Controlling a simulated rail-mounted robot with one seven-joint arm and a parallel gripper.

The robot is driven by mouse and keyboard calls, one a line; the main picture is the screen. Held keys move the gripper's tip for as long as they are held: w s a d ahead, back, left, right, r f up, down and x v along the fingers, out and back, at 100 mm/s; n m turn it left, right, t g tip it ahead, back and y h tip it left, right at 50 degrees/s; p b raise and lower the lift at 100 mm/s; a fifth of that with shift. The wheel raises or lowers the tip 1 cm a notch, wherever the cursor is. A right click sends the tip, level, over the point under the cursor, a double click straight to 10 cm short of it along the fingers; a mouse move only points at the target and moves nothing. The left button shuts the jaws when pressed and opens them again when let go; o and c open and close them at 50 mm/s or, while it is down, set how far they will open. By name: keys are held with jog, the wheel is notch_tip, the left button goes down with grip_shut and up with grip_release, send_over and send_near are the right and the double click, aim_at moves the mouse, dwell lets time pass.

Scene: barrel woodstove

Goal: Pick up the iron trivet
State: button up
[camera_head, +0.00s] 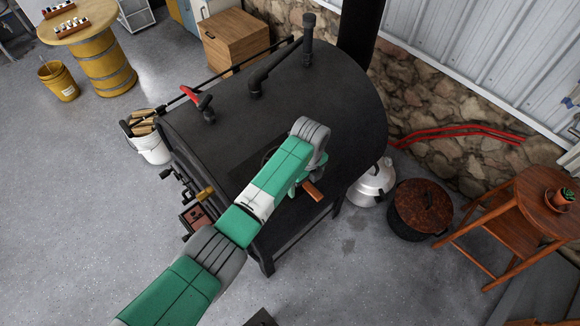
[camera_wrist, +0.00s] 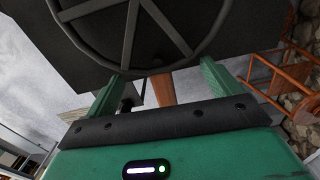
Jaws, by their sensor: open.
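The iron trivet (camera_wrist: 130,32) is a black ring with spokes, at the top of the wrist view. It lies just beyond my gripper (camera_wrist: 165,70), whose two green fingers stand wide apart with nothing clamped between them. The near rim of the ring shows close to the fingertips; I cannot tell whether they touch. A brown wooden handle (camera_wrist: 162,90) shows between the fingers, lower down, and also in the head view (camera_head: 312,191).
A silver pot (camera_head: 372,183), a rusty pot (camera_head: 420,208) and a wooden stool (camera_head: 530,190) stand to the right.

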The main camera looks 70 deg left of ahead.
grip_shut()
jog(key=shift+r, duration=0.1)
dwell(0.3)
jog(key=shift+r, duration=0.3)
notch_tip(320, 180, up, 3)
jog(key=shift+d+f+b, duration=0.1)
jog(key=shift+b, duration=0.25)
jog(key=s+d+r+b, duration=0.1)
jog(key=s+d, duration=0.1)
jog(key=d, duration=1.3)
jog(key=shift+s+d+r, duration=0.2)
jog(key=shift+d+r, duration=0.1)
